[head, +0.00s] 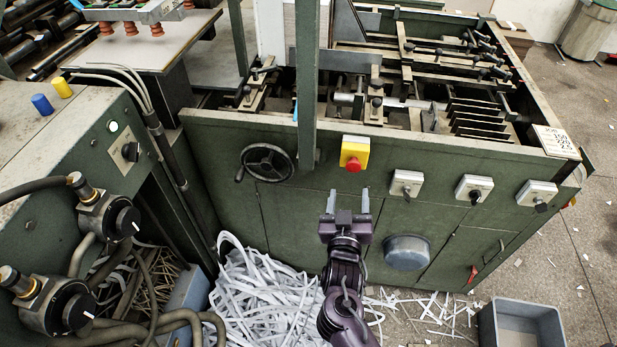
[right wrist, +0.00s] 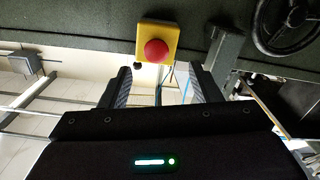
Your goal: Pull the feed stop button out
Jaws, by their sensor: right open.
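The feed stop button (head: 353,165) is a red mushroom knob on a yellow box (head: 355,149) on the green machine's front panel. In the right wrist view the red button (right wrist: 157,51) on its yellow box (right wrist: 147,34) shows just beyond my fingertips, between their lines. My right gripper (head: 348,192) is open and empty, a little below the button in the head view, with its two fingers pointing at the panel. The same open fingers of my right gripper (right wrist: 160,78) show in the wrist view, apart from the button. My left gripper is not in view.
Switch boxes (head: 406,183) line the panel to the right. Shredded paper strips (head: 262,300) lie below, with a grey bin (head: 521,325) at the lower right.

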